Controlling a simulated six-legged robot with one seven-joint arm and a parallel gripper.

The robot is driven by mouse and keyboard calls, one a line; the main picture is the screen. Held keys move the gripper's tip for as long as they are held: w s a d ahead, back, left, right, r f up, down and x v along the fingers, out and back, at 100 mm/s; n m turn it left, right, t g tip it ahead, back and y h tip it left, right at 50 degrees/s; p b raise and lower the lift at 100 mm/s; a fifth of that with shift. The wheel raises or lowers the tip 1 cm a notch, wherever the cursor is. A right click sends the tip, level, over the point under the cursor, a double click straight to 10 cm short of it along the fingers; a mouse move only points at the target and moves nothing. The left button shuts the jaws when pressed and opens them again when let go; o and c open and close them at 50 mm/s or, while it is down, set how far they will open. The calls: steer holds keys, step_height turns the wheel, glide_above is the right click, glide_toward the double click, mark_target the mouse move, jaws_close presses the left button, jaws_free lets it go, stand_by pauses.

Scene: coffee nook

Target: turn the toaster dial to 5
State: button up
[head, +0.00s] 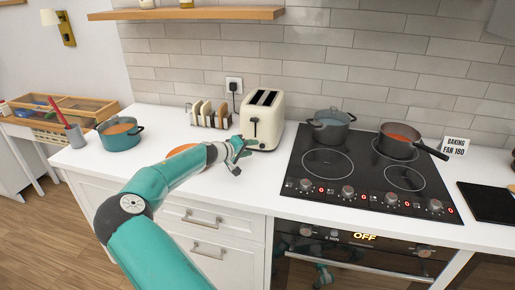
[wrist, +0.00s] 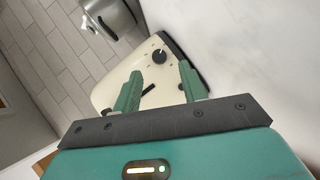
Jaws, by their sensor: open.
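The cream toaster (head: 272,126) stands on the white counter with two dark slots on top. In the wrist view the toaster's front face (wrist: 113,92) shows a round black dial (wrist: 159,56) with small marks around it; its setting is too small to read. A dark lever (wrist: 148,90) shows between my fingers. My gripper (wrist: 160,68) is open, with its two green fingers apart and nothing between them; the dial appears just beyond the fingertips. In the head view my gripper (head: 240,150) is close in front of the toaster's lower front. I cannot tell whether they touch.
A toast rack (head: 210,115) stands left of the toaster, and a teal pot (head: 120,134) further left. An orange item (head: 181,149) lies partly behind my arm. The hob (head: 368,170) with a grey pot (head: 329,128) and red-filled pan (head: 399,141) is at right.

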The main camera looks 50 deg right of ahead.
mark_target(262, 147)
steer(key=shift+x, duration=2.15)
jaws_close()
steer(key=shift+s+r, duration=0.1)
steer(key=shift+s, duration=0.05)
steer(key=m+t, duration=0.1)
steer(key=m+y, duration=0.1)
steer(key=m+t+y, duration=0.1)
steer(key=shift+s+d+r+t, duration=0.2)
steer(key=shift+s+t, duration=0.05)
steer(key=shift+t, duration=0.05)
steer(key=shift+s+m+t+y, duration=0.25)
steer(key=shift+m+t+y, duration=0.55)
steer(key=shift+m+t, duration=0.4)
